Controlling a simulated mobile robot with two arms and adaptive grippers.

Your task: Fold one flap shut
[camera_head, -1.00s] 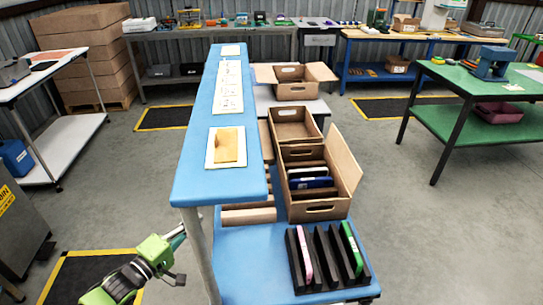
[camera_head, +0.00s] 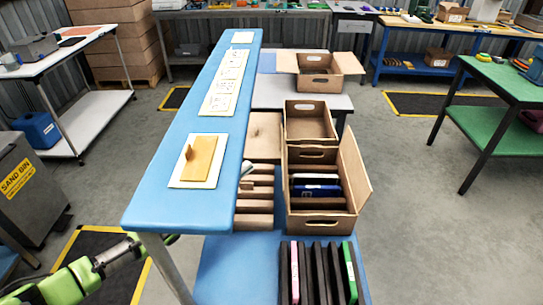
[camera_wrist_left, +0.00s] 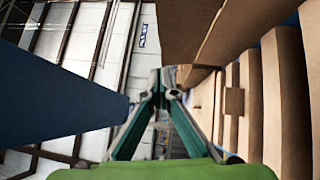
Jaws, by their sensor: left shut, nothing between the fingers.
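My left arm comes in from the lower left and passes under the raised blue shelf. My left gripper (camera_head: 247,169) shows only as a small pale tip at the shelf's right edge, beside the brown panel. In the left wrist view the gripper (camera_wrist_left: 165,84) is shut and empty, below brown board (camera_wrist_left: 195,28). My right gripper is not in view.
The raised blue shelf (camera_head: 160,205) hides much of my left arm. Brown slats (camera_head: 255,206) lie below the panel. Blue and dark items stand in the near carton. A black rack (camera_head: 318,270) holds pink and green items. Another carton (camera_head: 310,122) stands behind.

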